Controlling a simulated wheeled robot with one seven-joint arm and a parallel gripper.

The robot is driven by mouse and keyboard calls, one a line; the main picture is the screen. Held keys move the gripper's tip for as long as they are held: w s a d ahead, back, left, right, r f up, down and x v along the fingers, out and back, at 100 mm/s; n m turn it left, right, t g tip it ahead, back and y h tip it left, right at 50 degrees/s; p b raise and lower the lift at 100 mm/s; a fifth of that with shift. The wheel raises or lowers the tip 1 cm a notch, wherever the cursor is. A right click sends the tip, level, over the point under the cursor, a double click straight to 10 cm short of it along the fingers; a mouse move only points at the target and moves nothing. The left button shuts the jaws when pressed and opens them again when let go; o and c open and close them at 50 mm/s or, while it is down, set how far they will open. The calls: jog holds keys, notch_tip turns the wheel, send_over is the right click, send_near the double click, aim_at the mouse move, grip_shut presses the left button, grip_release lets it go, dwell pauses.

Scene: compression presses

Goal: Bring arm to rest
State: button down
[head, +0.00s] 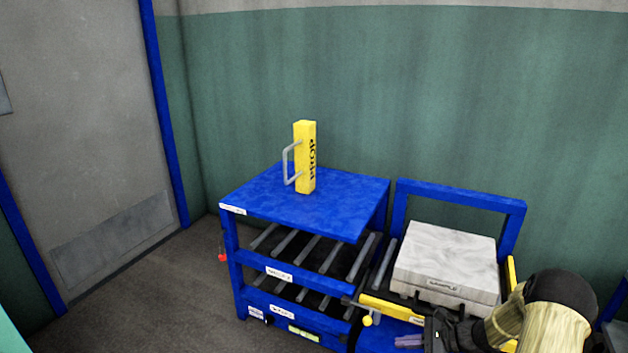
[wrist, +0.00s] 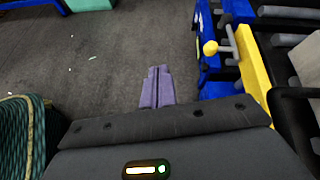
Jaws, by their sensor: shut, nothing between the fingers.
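My gripper (head: 409,341) is at the lower right of the head view, low in front of the blue press frame. In the wrist view its two purple-grey fingers (wrist: 157,88) lie side by side, shut, with nothing between them. Below the fingers in that view is bare grey floor. My arm reaches in from the lower right of the head view and hides part of the press. The fingers are apart from the yellow bar with its knob (wrist: 211,47), which is to their right in the wrist view.
A blue rack (head: 245,197) with roller shelves carries an upright yellow block (head: 306,158) with a grey handle. Right of it, a pale slab (head: 446,262) sits on the press, with a blue frame (head: 462,194) behind. Grey floor (head: 165,290) is clear at left, near the door (head: 85,130).

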jog(key=s+a+r+n+g+h+p, duration=0.1)
jog(key=s+a+r+n+h+p, duration=0.2)
jog(key=s+r+n, duration=0.45)
jog(key=s+a+r+n+h+p, duration=0.1)
jog(key=s+a+r+n+h, duration=0.4)
jog(key=r, duration=0.3)
jog(key=s+a+r+n+g+h+p, duration=0.1)
jog(key=s+a+r+n+h, duration=0.1)
jog(key=s+r+n+h, duration=0.4)
notch_tip(320, 180, up, 39)
jog(key=s+n+y+p, duration=0.1)
jog(key=n+y+p, duration=0.1)
jog(key=p, duration=3.6)
jog(key=shift+s+r, duration=0.15)
jog(key=shift+s, duration=0.25)
